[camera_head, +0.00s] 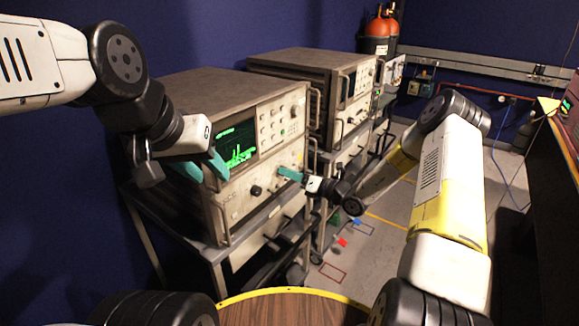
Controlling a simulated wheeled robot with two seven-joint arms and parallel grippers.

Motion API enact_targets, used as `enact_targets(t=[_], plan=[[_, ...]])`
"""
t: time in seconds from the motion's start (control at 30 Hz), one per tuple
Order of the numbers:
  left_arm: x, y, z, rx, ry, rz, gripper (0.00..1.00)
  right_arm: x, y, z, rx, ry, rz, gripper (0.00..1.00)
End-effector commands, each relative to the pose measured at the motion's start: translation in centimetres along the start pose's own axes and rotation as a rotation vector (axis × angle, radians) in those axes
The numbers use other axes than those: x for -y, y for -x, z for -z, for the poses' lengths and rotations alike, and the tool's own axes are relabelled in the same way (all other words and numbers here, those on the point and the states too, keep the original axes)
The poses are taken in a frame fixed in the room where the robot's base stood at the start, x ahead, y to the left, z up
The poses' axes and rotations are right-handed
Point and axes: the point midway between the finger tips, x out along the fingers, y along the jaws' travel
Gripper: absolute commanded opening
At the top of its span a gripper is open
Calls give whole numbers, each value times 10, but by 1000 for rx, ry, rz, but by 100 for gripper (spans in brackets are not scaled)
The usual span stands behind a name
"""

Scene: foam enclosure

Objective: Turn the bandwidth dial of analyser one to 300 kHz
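The nearer analyser (210,92) is a beige box with a lit green screen (236,147) and buttons on its front. A black dial (256,190) sits low on its front panel; its markings are too small to read. A second, similar analyser (305,60) stands behind it to the right. I cannot tell which one is labelled one. My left gripper (204,168) has its teal fingers apart in front of the screen's left side, with nothing between them. My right gripper (290,174) points left at the lower right of the nearer panel, right of the black dial; its fingers overlap in view.
The nearer analyser stands on a metal cart (196,249). Orange cylinders (377,26) stand at the back. A round wooden top (285,308) with a yellow rim is at the front. A dark bench (556,200) lies at the right.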

Motion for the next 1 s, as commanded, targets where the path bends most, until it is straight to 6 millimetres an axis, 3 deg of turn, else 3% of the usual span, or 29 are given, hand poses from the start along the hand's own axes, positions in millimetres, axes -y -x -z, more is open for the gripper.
enact_targets(t=[0.03, 0.1, 0.47, 0.8, 1.0], plan=[[0, 0, 0, 0, 0, 0, 36, 1, 1, 1, -2, -1, 3, 38], [0, 0, 0, 0, 0, 0, 36, 1, 1, 1, -2, -1, 2, 52], [0, 0, 0, 0, 0, 0, 36, 1, 3, 0, -1, 0, 2, 52], [0, 0, 0, 0, 0, 0, 36, 1, 56, 0, -1, -1, 5, 52], [0, 0, 0, 0, 0, 0, 36, 1, 76, 0, -1, -1, 3, 52]])
